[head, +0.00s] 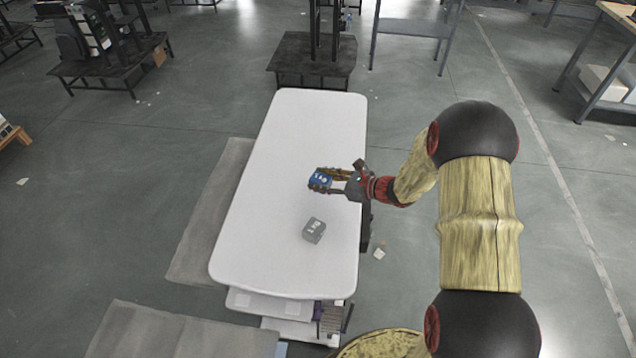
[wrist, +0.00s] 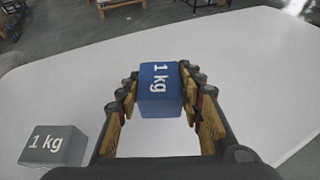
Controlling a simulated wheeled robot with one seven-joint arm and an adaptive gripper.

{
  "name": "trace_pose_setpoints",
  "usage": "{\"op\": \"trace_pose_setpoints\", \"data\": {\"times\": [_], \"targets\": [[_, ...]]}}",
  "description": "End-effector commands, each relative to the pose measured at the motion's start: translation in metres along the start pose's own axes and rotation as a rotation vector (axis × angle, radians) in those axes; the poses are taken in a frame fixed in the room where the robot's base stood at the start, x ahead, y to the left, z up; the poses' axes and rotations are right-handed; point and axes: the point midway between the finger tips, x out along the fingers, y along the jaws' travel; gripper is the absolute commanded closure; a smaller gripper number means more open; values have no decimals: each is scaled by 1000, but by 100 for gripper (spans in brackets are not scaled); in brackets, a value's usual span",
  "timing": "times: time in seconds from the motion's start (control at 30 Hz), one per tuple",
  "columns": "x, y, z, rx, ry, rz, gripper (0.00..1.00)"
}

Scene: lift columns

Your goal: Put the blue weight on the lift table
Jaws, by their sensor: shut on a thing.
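The blue weight (head: 319,180), a small block marked "1 kg", is at the right-hand half of the white lift table (head: 290,130) in the head view. My gripper (head: 330,180) reaches in from the right and is shut on it. In the wrist view the blue weight (wrist: 160,90) sits between the two fingertips of my gripper (wrist: 160,95), with the table top behind and below it. I cannot tell whether its underside touches the table or is a little above it.
A grey weight (head: 314,230) marked "1 kg" stands on the table nearer the front; it also shows at lower left in the wrist view (wrist: 52,146). The far and left parts of the table top are clear. A dark stand (head: 312,62) is beyond the far edge.

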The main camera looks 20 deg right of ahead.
Motion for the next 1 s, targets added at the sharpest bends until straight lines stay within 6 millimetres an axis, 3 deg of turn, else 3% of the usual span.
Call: {"op": "trace_pose_setpoints", "data": {"times": [0.17, 0.4, 0.83, 0.87, 1.0], "targets": [[3, -8, -6, -1, -3, -2, 100], [15, -9, -34, 0, -3, 0, 100], [17, -10, -37, -2, -3, -1, 100], [17, -8, -40, 1, 1, 0, 62], [17, -8, -39, 1, 0, 0, 54]]}}
